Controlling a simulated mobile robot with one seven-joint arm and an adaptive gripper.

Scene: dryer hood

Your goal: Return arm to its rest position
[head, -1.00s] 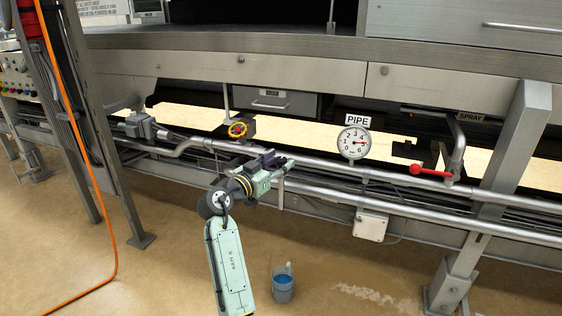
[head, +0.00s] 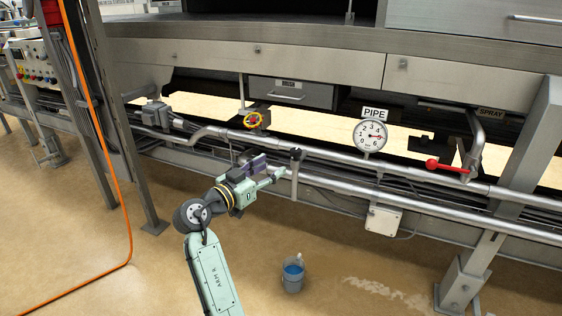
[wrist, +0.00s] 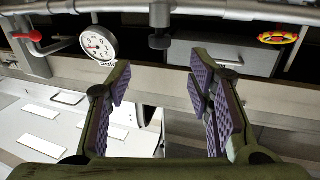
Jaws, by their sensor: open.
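My gripper (head: 270,170) is at the end of my pale green arm, in front of the pipes in the head view. In the wrist view my gripper (wrist: 158,95) is open, its two purple-padded fingers apart with nothing between them. The arm is bent, with its forearm low in the picture and the wrist reaching up and to the right. In the head view the fingertips overlap the lower pipe; I cannot tell whether they touch it.
Pipes (head: 330,165) run across behind my gripper. An orange hose (head: 112,180) hangs at left.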

